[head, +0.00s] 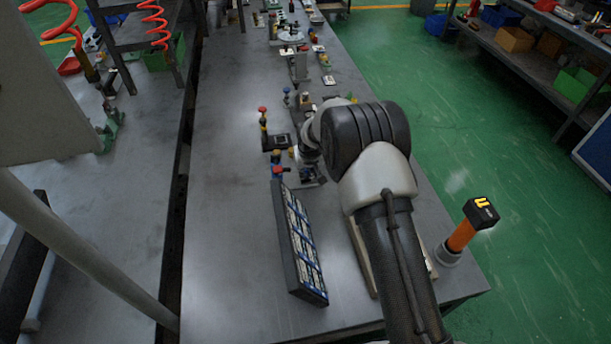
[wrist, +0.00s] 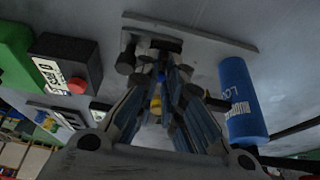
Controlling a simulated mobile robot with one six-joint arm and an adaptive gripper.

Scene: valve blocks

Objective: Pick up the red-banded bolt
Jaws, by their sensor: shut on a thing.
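In the wrist view the two fingers of my gripper (wrist: 160,85) come close together around a small part with a yellow patch (wrist: 156,103) and a bit of blue near the tips. The fingers cover most of this part, and I see no red band on it. A dark bar-like piece (wrist: 158,40) lies just past the fingertips, by a grey plate edge. In the head view my gripper (head: 307,172) is low over the bench beside the small fixtures, partly hidden by my wrist. I cannot pick out the red-banded bolt in either view.
A blue lettered cylinder (wrist: 240,100) is right of my fingers, and a black box with a red button (wrist: 68,66) is left. In the head view a dark rack (head: 289,245) stands nearby, with a red-topped post (head: 263,120) farther back. The bench's left side is clear.

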